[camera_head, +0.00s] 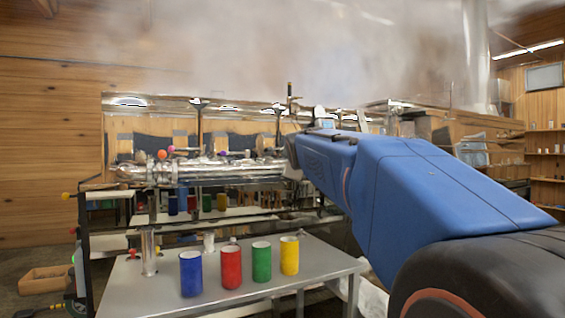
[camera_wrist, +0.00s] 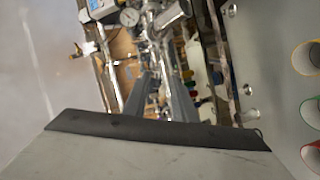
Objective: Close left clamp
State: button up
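A shiny horizontal steel pipe assembly (camera_head: 220,168) runs along the front of the evaporator in the head view. Near its left end are small orange and red knobs (camera_head: 162,154); I cannot tell which fitting is the left clamp or whether it is open. In the wrist view my gripper (camera_wrist: 158,76) shows two grey fingers with a gap between them, nothing clearly held. The fingers point towards metal piping, with a round gauge (camera_wrist: 130,17) beyond them. In the head view my blue arm hides the gripper, and its far end is at the pipe's right part.
A steel table (camera_head: 225,290) in front carries a blue cup (camera_head: 190,274), a red cup (camera_head: 231,268), a green cup (camera_head: 261,262) and a yellow cup (camera_head: 289,256). A wooden box (camera_head: 45,280) lies on the floor at left. Steam fills the space above the evaporator.

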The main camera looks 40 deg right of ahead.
jog(key=shift+d, duration=0.15)
grip_shut()
jog(key=w+d+r+m+t+y, duration=0.1)
jog(key=w+d+r+m+y, duration=0.1)
jog(key=d+r+m+y, duration=0.7)
jog(key=w+f+m+h, duration=0.1)
jog(key=w+f+h, duration=0.1)
jog(key=w+f, duration=0.6)
jog(key=shift+w+f+m+h, duration=0.35)
jog(key=shift+w+m+h, duration=0.05)
jog(key=shift+w, duration=0.3)
